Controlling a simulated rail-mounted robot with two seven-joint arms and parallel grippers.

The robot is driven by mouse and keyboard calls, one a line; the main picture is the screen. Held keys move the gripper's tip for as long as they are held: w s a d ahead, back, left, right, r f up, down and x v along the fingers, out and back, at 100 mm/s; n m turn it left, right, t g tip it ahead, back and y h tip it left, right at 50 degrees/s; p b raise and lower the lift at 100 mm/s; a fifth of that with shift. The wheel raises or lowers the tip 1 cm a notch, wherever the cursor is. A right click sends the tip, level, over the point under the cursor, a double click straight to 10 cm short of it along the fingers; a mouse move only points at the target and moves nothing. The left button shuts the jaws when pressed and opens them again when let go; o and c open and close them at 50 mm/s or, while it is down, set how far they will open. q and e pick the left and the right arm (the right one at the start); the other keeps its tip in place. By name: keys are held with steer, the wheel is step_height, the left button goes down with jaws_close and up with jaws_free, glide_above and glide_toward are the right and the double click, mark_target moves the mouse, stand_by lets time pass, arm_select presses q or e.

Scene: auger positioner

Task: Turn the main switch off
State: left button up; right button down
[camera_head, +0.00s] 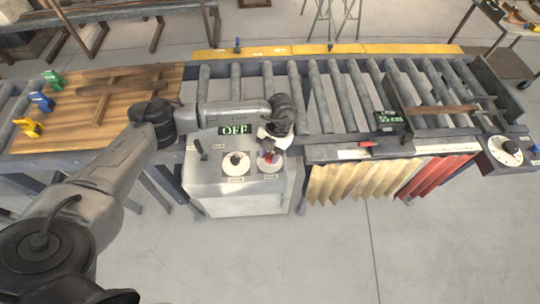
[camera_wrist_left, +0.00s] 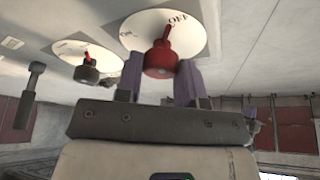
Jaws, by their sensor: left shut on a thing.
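The main switch is a red knob (camera_wrist_left: 160,58) with a narrow pointer, on a white dial (camera_wrist_left: 190,40) marked ON and OFF. In the left wrist view its pointer is directed up, near the OFF marking. My left gripper (camera_wrist_left: 161,68) has its purple fingers on both sides of the knob and is shut on it. In the head view the gripper (camera_head: 269,154) is over the right dial of the grey control box (camera_head: 205,182), partly hiding the switch. A display (camera_head: 235,130) on the box reads OFF in green. My right gripper is not in view.
A second dial (camera_head: 236,163) with a dark knob sits left of the switch, and a black lever (camera_head: 201,150) stands further left. Behind is a roller conveyor (camera_head: 318,95). A wooden panel (camera_head: 50,125) with coloured clamps lies at left. The floor in front is clear.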

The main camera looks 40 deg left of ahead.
arm_select(q)
steer(key=shift+m+y+b, duration=0.3)
steer(key=shift+m+b, duration=0.05)
steer(key=shift+m, duration=0.75)
steer(key=o, duration=0.9)
steer(key=shift+w+r, duration=0.1)
steer(key=shift+w+r, duration=0.1)
steer(key=shift+r, duration=0.15)
steer(key=b+v, duration=0.2)
steer(key=v, duration=1.1)
steer(key=shift+d, duration=0.1)
